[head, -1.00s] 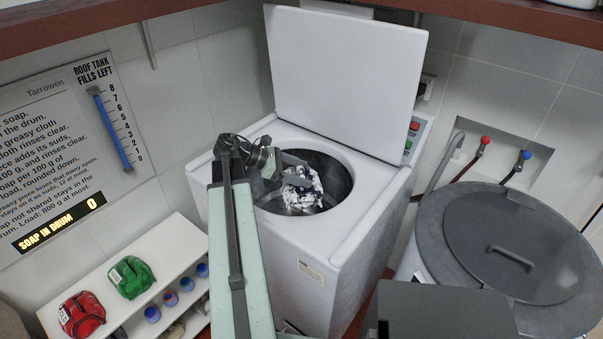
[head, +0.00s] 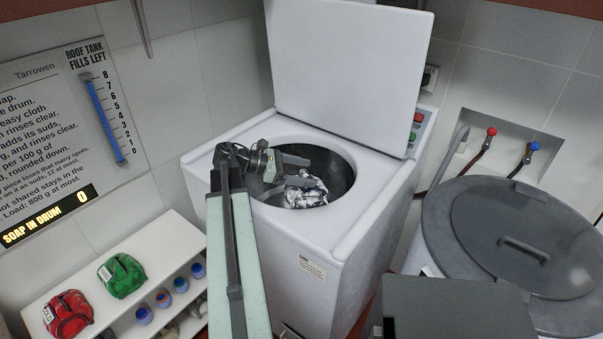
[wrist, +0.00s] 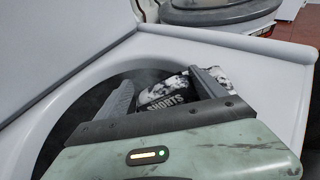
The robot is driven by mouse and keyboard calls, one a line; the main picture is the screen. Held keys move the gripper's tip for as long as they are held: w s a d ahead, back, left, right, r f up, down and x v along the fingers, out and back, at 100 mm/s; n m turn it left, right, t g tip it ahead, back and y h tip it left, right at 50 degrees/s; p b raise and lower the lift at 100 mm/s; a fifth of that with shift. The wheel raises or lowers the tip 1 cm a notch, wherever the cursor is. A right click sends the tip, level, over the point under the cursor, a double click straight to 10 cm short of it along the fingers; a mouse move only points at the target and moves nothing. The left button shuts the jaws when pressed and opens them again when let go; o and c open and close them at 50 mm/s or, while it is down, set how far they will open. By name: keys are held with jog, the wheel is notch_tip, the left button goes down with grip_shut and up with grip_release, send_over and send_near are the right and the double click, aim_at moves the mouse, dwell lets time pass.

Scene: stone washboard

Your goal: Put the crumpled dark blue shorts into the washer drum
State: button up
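The crumpled dark blue shorts, with white blotches, lie inside the washer drum opening (head: 343,180) as a lump (head: 306,194). The wrist view shows the shorts (wrist: 165,92) with a "SHORTS" label. My gripper (head: 290,172) reaches into the drum opening from the left. Its two fingers (wrist: 165,95) stand well apart, one on each side of the shorts. In the head view the upper finger is a little above the shorts; the other finger is partly hidden. The drum floor under the shorts is not clearly visible. The washer (head: 280,240) has its lid (head: 350,70) raised.
A white shelf (head: 180,258) at lower left carries a red bundle (head: 68,314), a green bundle (head: 122,276) and several small cups. A grey lidded bin (head: 515,245) stands at right. Two taps are on the wall behind it. The soap display reads 0.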

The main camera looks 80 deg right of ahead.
jog(key=f, duration=0.1)
jog(key=a+f+t, duration=0.1)
jog(key=f, duration=0.1)
jog(key=shift+w+a+f+t+y, duration=0.15)
jog(key=shift+w+f+t+y, duration=0.15)
jog(key=shift+y, duration=0.1)
jog(key=w+a+r+g+p, duration=0.1)
jog(key=w+r+p, duration=0.2)
jog(key=w+r, duration=0.3)
jog(key=shift+w+g+h, duration=0.15)
jog(key=shift+g+h, duration=0.15)
jog(key=shift+h, duration=0.1)
jog(key=shift+w+r, duration=0.1)
jog(key=shift+r, duration=0.05)
